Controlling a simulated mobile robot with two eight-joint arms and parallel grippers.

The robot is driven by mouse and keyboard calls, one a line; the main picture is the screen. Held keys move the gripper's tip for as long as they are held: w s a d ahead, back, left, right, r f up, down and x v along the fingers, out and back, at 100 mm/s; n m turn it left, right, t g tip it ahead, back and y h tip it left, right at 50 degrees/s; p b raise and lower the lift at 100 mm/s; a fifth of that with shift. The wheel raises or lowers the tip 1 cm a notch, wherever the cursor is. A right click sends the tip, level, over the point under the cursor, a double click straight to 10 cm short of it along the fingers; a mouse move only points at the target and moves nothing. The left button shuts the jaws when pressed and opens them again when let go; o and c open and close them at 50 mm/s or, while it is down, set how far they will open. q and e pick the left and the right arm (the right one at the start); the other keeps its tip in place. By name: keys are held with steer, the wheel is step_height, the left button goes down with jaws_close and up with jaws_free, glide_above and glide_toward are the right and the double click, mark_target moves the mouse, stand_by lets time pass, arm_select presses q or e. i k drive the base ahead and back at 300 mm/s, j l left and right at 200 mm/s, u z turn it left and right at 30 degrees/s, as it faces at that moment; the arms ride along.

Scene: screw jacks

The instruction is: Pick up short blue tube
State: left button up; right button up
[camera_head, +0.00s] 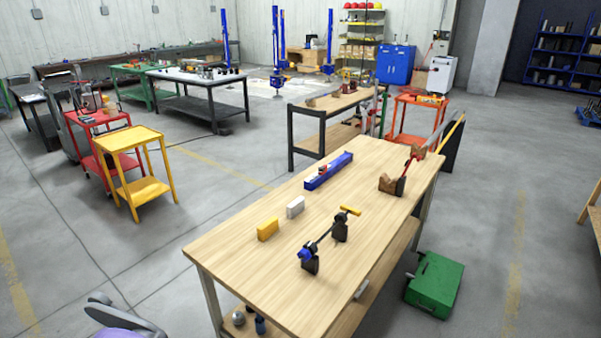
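A wooden workbench (225,250) stands in front of me. On it a dark rod (325,236) rests across two black stands, with a small blue part (305,254) at its near left end and a yellow bar (350,210) near its far end. I cannot tell whether the blue part is a tube. A small dark blue cylinder (260,326) stands on the lower shelf beside a grey round object (238,319). A long blue tray (318,181) at the back holds small items too small to name.
On the bench are a yellow block (268,229), a white block (295,207) and a brown block (388,184) by a red-black tool. A green box (435,284) lies on the floor right of the bench. A yellow cart (128,138) stands left, with clear floor between.

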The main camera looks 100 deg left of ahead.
mark_target(311, 183)
steer(key=i+j+u, duration=0.15)
steer(key=i+u, duration=0.15)
steer(key=u, duration=0.2)
steer(key=i+u, duration=0.3)
steer(key=u, duration=0.15)
steer(key=i+l+u, duration=0.1)
steer(key=i+u, duration=0.2)
steer(key=u, duration=0.2)
steer(key=i+j+u, duration=0.1)
steer(key=i+u, duration=0.65)
steer(key=u, duration=0.15)
steer(key=i+l+u, duration=0.1)
steer(key=i+u, duration=0.6)
steer(key=u, duration=0.2)
steer(key=i+u, duration=0.25)
steer(key=u, duration=0.25)
steer(key=i+l+u, duration=0.2)
steer(key=u, duration=0.25)
steer(key=i+l+u, duration=0.25)
steer(key=i, duration=0.2)
steer(key=i+l+u, duration=0.2)
steer(key=i, duration=0.2)
steer(key=i+j, duration=0.05)
